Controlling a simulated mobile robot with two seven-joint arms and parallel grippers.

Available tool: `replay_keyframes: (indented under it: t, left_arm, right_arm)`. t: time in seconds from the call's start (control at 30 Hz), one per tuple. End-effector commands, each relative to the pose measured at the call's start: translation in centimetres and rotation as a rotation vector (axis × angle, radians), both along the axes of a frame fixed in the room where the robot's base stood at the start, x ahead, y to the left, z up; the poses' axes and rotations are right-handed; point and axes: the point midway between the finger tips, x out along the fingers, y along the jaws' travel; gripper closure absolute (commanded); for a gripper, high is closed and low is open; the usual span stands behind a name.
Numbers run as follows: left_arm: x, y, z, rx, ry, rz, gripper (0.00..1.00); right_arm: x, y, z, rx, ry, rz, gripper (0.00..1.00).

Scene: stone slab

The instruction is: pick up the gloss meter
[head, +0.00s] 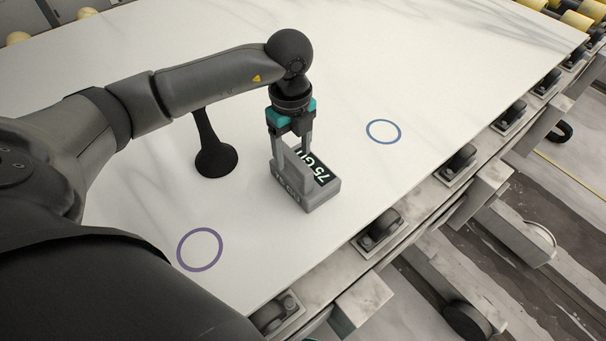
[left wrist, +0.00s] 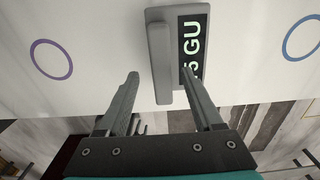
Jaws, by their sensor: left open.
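The gloss meter (head: 322,194) is a small grey box on the white slab (head: 450,70), with an upright grey grip plate and a dark display reading "75 GU". It also shows in the left wrist view (left wrist: 160,45), where only part of the reading is clear. My left gripper (head: 292,153) points down over it and is open. In the left wrist view its fingers (left wrist: 161,75) lie to either side of the grip plate, with gaps showing. I cannot tell exactly how far down the plate the fingertips reach. My right gripper is not in view.
A black flared stand (head: 214,155) stands left of the meter, below my left arm. A purple ring (head: 200,249) and a blue ring (head: 383,132) mark the slab. The slab's right edge runs along rollers (head: 378,230). The slab's far part is clear.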

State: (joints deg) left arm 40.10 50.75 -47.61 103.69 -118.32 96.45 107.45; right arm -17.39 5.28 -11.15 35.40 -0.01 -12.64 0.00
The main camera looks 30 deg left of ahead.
Motion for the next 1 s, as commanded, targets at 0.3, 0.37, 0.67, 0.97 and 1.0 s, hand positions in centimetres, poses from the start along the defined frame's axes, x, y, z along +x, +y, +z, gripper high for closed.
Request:
replay_keyframes:
  t: [0.3,0.37,0.67,0.97,1.0]
  left_arm:
    - [0.0,-0.3,-3.1,-0.001,0.002,0.000,0.32]
    - [0.0,-0.5,-4.1,-0.001,0.004,0.000,0.32]
    - [0.1,-0.4,-6.0,-0.001,-0.001,-0.001,0.32]
    - [0.1,-0.4,-5.9,-0.001,-0.001,-0.001,0.52]
    - [0.1,-0.4,-5.9,-0.001,-0.001,0.000,0.56]
  right_arm:
    - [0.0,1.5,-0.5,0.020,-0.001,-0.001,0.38]
    - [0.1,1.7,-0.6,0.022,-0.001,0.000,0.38]
    - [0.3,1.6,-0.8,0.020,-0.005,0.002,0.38]
    - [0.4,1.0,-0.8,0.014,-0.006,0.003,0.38]
    - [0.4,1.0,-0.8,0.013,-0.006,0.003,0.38]
